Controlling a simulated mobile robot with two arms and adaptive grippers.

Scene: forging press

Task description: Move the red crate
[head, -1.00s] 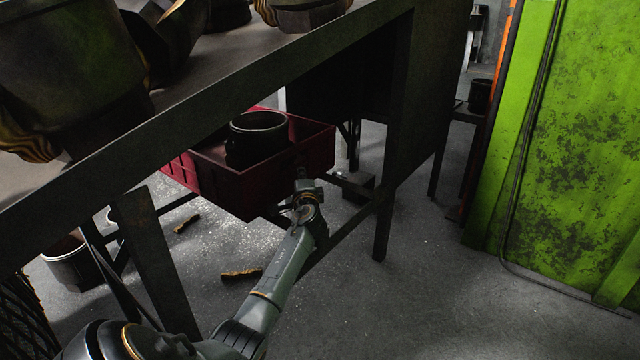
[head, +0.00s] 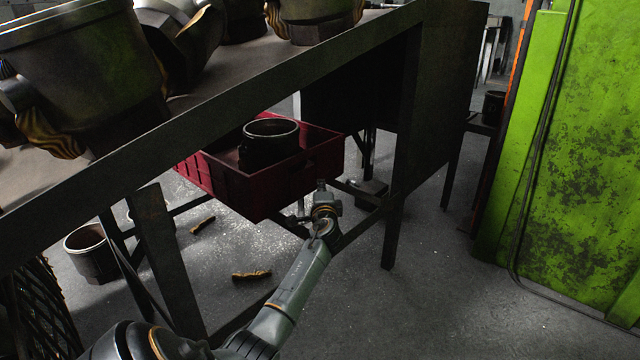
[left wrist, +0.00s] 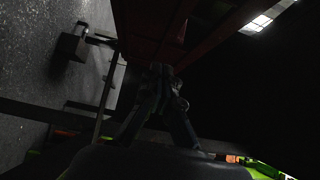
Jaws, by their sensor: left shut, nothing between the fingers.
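The red crate (head: 285,187) sits on the frame under the dark table in the head view. A dark round pot (head: 268,150) stands in it. My left gripper (head: 321,187) is at the lower edge of the crate's near side, toward its right end. It is shut and empty. Whether it touches the crate cannot be told. In the left wrist view the crate's dark red underside or wall (left wrist: 185,20) fills the top middle, beyond the closed fingers (left wrist: 163,72). My right gripper is not in view.
The heavy table (head: 330,52) overhangs the crate, with a leg (head: 396,200) to its right. A green panel (head: 570,150) stands at right. The floor between is clear.

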